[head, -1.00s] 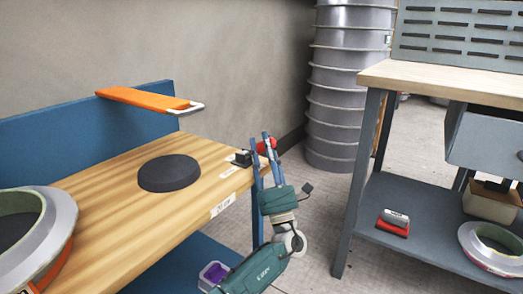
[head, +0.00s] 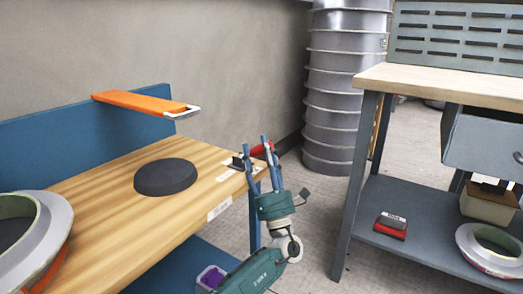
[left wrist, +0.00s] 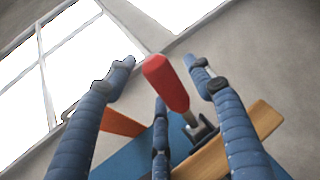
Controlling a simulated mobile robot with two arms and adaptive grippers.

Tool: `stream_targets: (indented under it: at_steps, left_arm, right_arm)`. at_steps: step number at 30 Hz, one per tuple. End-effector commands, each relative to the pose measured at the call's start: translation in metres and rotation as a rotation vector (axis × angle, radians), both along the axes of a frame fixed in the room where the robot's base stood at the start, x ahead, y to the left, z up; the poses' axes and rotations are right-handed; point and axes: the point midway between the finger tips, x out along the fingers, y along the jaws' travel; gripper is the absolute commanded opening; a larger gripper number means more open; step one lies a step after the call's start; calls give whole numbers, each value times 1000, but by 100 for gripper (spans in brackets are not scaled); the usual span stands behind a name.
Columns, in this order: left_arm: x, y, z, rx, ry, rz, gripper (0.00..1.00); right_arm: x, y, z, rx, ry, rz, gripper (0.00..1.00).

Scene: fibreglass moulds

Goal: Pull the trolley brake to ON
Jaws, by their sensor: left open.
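The trolley (head: 110,222) has a wooden top and a blue frame. Its brake lever has a red handle (head: 261,150) on a dark bracket (head: 238,162) at the top's right corner. My left gripper (head: 259,148) is open at this handle, with its fingers partly in front of it. In the left wrist view the red handle (left wrist: 166,84) stands tilted between the spread fingers of my left gripper (left wrist: 158,72), with no clear grip on it. Small white labels (head: 226,175) lie near the bracket; I cannot read them. My right gripper is not in view.
A dark round disc (head: 165,177) and a grey ring mould (head: 58,225) lie on the trolley. An orange board (head: 140,101) juts over its back. A workbench (head: 455,82) stands at the right, and a tall grey ribbed column (head: 345,95) stands behind. Floor shows between them.

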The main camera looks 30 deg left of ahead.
Motion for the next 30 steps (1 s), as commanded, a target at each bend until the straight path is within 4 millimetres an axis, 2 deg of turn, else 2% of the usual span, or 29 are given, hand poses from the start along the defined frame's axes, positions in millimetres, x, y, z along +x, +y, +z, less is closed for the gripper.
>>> stream_targets:
  at_steps: [5,12,18,30]
  left_arm:
    - [-9,-12,-20,-1,5,-3,53]
    - [-31,-37,-60,-1,6,-2,53]
    - [-44,-53,-83,1,5,-2,53]
    - [-50,-58,-92,1,1,-1,53]
  right_arm:
    - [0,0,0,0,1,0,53]
    - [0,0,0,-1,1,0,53]
    - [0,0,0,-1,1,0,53]
    - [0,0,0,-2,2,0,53]
